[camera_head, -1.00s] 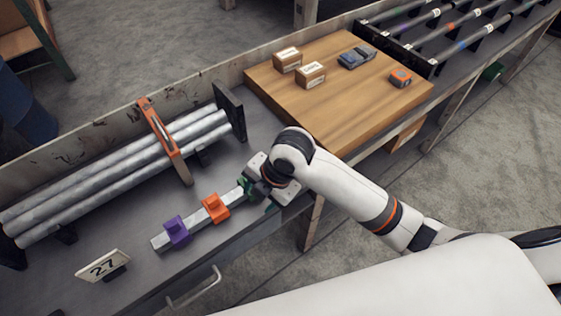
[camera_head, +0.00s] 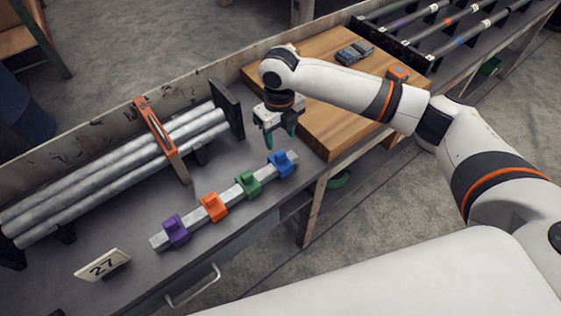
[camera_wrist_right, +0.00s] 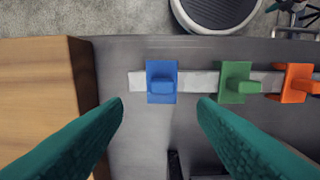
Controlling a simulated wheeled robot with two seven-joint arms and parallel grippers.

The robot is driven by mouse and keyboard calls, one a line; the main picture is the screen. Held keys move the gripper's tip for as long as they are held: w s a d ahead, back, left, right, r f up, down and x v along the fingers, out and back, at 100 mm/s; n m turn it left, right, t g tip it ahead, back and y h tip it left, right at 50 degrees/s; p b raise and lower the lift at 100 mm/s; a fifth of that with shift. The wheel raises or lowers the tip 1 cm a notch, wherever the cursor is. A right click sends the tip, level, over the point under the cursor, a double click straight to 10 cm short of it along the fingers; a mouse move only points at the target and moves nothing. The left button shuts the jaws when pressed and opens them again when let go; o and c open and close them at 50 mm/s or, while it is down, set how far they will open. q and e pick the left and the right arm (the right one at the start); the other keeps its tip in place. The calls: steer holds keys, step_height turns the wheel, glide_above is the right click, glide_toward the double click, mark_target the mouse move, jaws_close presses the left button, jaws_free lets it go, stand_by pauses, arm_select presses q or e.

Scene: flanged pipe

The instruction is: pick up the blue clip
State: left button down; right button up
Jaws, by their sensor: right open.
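The blue clip (camera_head: 281,163) sits at the right end of a flat grey bar (camera_head: 157,242) on the workbench, beside the green clip (camera_head: 248,183). In the right wrist view the blue clip (camera_wrist_right: 161,81) lies ahead of and between the two teal fingertips, apart from them. My right gripper (camera_head: 279,143) is open and empty, pointing down just above and behind the blue clip in the head view. It also shows in the wrist view (camera_wrist_right: 160,105). My left gripper is not in view.
An orange clip (camera_head: 213,206) and a purple clip (camera_head: 175,230) sit on the same bar. A wooden board (camera_head: 325,125) is close to the right. Metal pipes (camera_head: 110,175) lie in a rack at left. A "27" sign (camera_head: 103,265) stands in front.

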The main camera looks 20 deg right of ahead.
mark_target(281, 153)
steer(key=f, duration=0.5)
steer(key=f+p, duration=0.1)
steer(key=f, duration=0.1)
steer(key=shift+s+f, duration=0.2)
steer(key=shift+s, duration=0.15)
steer(key=shift+c, duration=0.5)
steer(key=c, duration=0.7)
